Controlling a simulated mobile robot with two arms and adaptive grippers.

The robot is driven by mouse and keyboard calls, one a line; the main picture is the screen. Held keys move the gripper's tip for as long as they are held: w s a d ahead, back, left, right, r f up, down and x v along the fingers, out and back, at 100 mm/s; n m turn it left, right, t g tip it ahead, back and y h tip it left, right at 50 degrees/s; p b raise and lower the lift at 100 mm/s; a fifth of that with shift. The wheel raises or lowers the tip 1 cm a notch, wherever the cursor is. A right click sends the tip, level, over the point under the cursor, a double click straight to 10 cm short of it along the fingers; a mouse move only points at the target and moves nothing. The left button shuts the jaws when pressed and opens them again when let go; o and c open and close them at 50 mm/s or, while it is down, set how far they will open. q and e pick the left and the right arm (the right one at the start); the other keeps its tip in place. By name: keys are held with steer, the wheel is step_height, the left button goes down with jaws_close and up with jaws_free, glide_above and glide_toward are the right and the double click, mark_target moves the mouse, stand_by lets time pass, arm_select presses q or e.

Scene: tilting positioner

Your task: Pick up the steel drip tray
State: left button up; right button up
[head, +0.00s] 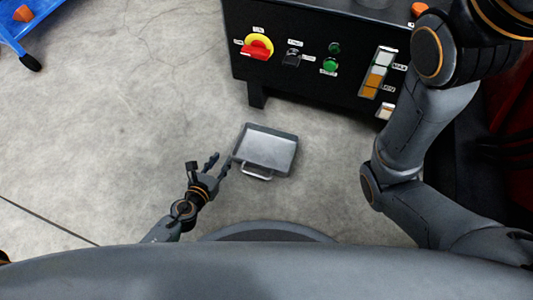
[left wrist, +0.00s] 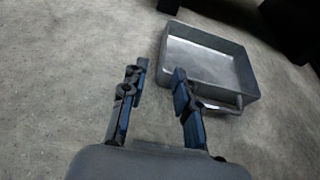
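The steel drip tray (head: 266,150) is a shallow grey rectangular tray lying on the concrete floor, with a bar handle (head: 257,175) on its near side. In the left wrist view the tray (left wrist: 207,62) lies ahead and to the right, its handle near the right finger. My left gripper (head: 220,161) is open and empty, just left of the tray's near left corner. In the left wrist view its two fingers (left wrist: 158,78) are spread with bare floor between them. Whether the right finger touches the handle I cannot tell. My right arm shows at the right, but its gripper is out of view.
A black control cabinet (head: 285,75) with a red and yellow switch, buttons and lights stands just beyond the tray. A blue cart (head: 42,12) is at the far top left. The floor left of the tray is clear.

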mark_target(239, 140)
arm_select(q)
steer(key=b+x, duration=0.2)
steer(key=x, duration=0.6)
steer(key=b+x, duration=0.1)
steer(key=x, duration=0.1)
steer(key=b+x, duration=0.1)
steer(key=x, duration=0.1)
steer(key=shift+s+d+f, duration=0.15)
steer(key=shift+d+f, duration=0.05)
steer(key=shift+d, duration=0.2)
steer(key=shift+w+d+f+b, duration=0.15)
steer(key=shift+w+b, duration=0.2)
steer(key=shift+w, duration=0.1)
jaws_close()
